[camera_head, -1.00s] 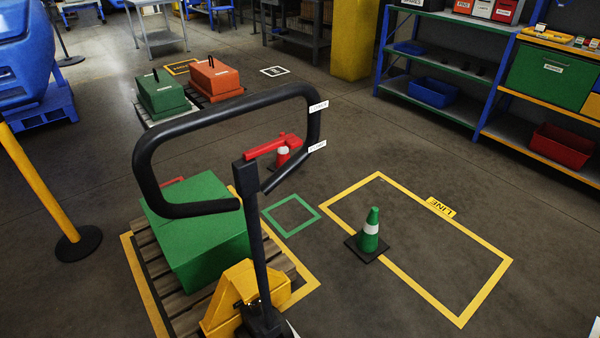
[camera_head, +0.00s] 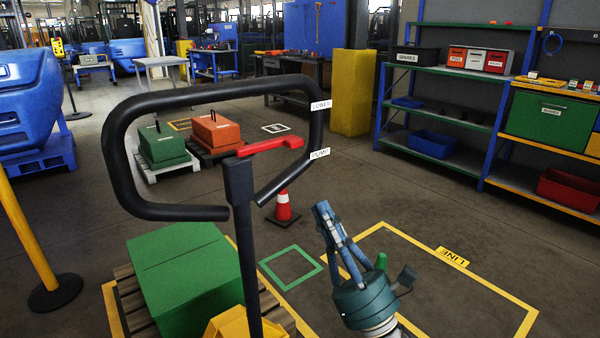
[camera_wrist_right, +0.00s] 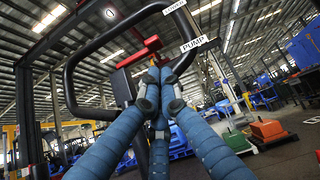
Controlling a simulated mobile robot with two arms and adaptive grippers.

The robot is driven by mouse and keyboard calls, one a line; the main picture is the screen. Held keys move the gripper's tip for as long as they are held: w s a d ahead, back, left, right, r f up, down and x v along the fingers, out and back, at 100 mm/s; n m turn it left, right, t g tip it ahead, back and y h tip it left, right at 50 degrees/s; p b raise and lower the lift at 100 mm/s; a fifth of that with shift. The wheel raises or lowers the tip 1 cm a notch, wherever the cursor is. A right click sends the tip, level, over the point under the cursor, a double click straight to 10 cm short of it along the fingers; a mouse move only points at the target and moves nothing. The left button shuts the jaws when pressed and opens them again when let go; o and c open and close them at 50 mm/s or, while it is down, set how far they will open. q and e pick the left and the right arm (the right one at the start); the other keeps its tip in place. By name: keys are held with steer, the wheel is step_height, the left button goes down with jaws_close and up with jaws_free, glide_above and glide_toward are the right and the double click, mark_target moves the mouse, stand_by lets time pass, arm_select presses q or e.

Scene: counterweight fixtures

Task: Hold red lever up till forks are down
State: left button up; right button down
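The red lever (camera_head: 270,145) sits at the top of the dark post inside the black loop handle (camera_head: 112,150) of the pallet jack. The handle carries LOWER (camera_head: 320,105) and PUMP (camera_head: 320,153) labels. The yellow jack body (camera_head: 235,325) shows at the bottom edge; its forks are hidden. My right gripper (camera_head: 322,207) is below and right of the lever, apart from it, its blue fingers drawn together and empty. In the right wrist view the fingertips (camera_wrist_right: 160,76) meet below the red lever (camera_wrist_right: 138,54). My left gripper is not in view.
A green box (camera_head: 188,275) rests on the wooden pallet. Shelves (camera_head: 460,110) stand at the right. A yellow post (camera_head: 25,230) stands at the left.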

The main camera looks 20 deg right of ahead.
mark_target(300, 165)
steer(key=p+x, duration=0.2)
steer(key=x, duration=0.7)
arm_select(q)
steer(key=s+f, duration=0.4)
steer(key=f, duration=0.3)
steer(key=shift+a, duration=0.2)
arm_select(e)
steer(key=shift+w+a+r, duration=0.1)
steer(key=shift+w+r, duration=0.2)
steer(key=shift+w, duration=0.1)
